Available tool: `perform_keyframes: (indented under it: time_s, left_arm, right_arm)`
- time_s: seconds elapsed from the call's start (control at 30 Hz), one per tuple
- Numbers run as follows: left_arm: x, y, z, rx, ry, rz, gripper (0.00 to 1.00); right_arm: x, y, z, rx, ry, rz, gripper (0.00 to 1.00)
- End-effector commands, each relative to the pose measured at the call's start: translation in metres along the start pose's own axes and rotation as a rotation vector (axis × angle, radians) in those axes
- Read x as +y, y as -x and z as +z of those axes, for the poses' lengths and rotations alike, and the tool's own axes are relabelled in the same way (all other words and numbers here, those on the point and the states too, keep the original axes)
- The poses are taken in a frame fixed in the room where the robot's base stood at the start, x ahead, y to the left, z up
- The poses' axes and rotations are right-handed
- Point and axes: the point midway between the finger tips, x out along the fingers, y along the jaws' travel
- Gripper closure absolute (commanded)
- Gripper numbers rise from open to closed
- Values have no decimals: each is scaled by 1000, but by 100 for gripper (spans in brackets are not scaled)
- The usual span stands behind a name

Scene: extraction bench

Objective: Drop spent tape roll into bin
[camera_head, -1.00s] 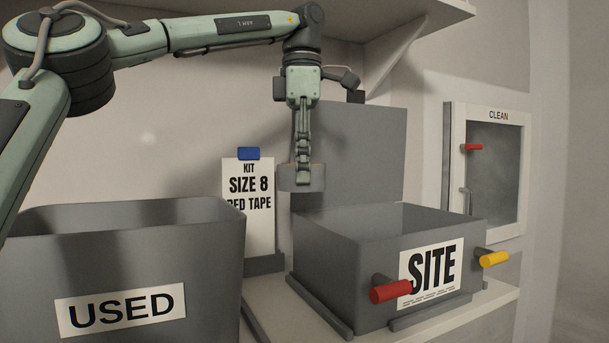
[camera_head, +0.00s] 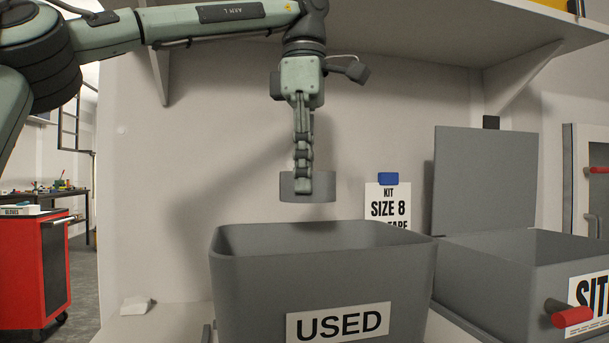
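A grey tape roll (camera_head: 321,187) hangs at the fingers of my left gripper (camera_head: 303,182). The gripper points straight down, seen edge-on, and is shut on the roll's wall. The roll is in the air above the rear rim of the grey bin labelled USED (camera_head: 230,285). The bin is open at the top; its floor is hidden by its front wall. My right gripper is not in view.
An open grey box labelled SITE (camera_head: 490,280), with its lid raised and a red handle (camera_head: 572,316), stands right of the bin. A kit sign (camera_head: 388,204) stands behind, between them. A shelf (camera_head: 420,45) hangs above. A red tool cabinet (camera_head: 30,270) is at far left.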

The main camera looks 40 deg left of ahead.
Motion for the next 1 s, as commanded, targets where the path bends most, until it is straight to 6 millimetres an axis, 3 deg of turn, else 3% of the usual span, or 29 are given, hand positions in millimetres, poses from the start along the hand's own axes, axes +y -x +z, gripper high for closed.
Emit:
perform_keyframes:
  time_s: [0.5, 0.93, 1.0]
  left_arm:
    - [0, -51, 0, 0, -2, -3, 100]
    - [0, -59, 0, 0, -1, -1, 100]
    - [0, -59, 0, 0, -1, -1, 88]
  right_arm:
    - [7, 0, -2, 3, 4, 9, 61]
    - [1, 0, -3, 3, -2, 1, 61]
    - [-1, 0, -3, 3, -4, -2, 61]
